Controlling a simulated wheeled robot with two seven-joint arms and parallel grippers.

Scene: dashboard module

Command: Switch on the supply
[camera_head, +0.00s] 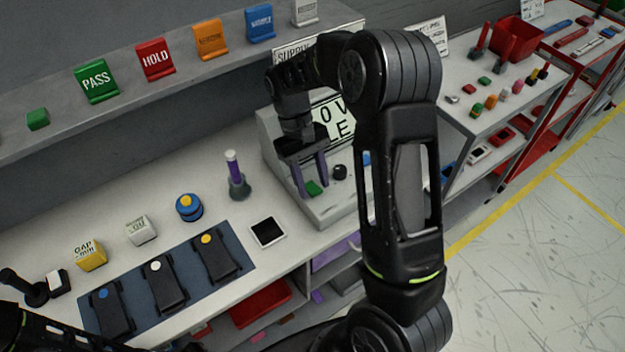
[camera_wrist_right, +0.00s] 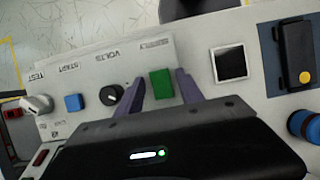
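The supply (camera_head: 335,212) is a light grey box on the bench, with a partly hidden display (camera_head: 335,120) reading "0 V" and more letters. Its panel carries a green switch (camera_wrist_right: 161,83), a black knob (camera_wrist_right: 111,94) marked VOLTS, a blue button (camera_wrist_right: 74,102) marked START and a white control (camera_wrist_right: 37,104) marked TEST. My right gripper (camera_head: 313,187) points down at the panel, open, its purple fingers on either side of the green switch. The wrist view shows a gap beside each finger (camera_wrist_right: 162,80); contact with the panel cannot be told. My left gripper is out of view.
A blue mat (camera_head: 232,278) holds dark devices. A shelf with coloured signs (camera_head: 155,60) runs behind. The red bin (camera_head: 517,40) is far right.

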